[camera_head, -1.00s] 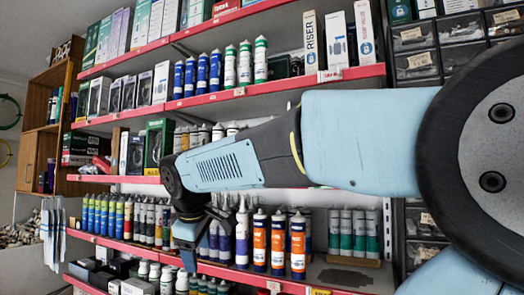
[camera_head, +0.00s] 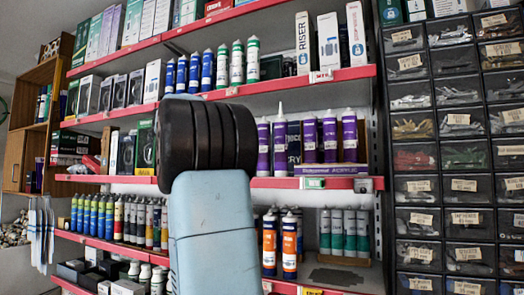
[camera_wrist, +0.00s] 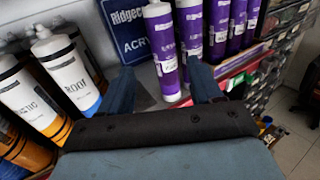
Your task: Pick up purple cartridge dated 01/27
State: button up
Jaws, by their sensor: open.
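Several purple cartridges stand upright on the middle shelf in the head view, including a left one (camera_head: 263,150), one with a tall white nozzle (camera_head: 280,145), and a right group (camera_head: 330,140). In the wrist view, the nearest purple-and-white cartridge (camera_wrist: 163,52) stands beyond my gripper (camera_wrist: 160,72), roughly in line with the gap between its fingers. Another purple cartridge (camera_wrist: 190,42) stands just right of it, with more (camera_wrist: 219,30) further right. Small white labels show on some, but no date is readable. My gripper is open and empty; my arm hides it in the head view.
A blue Ridgecrest sign (camera_wrist: 128,30) stands behind the nearest cartridge. White-and-orange cartridges (camera_wrist: 68,75) crowd the left of the wrist view. The red shelf edge (camera_head: 285,183) runs below the purple cartridges. A drawer cabinet (camera_head: 455,150) stands at right.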

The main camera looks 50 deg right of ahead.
aim_at(264, 146)
jog(key=x, duration=1.3)
jog(key=shift+s+d, duration=0.2)
jog(key=shift+s, duration=0.05)
grip_shut()
jog(key=shift+r, duration=0.1)
dwell(0.4)
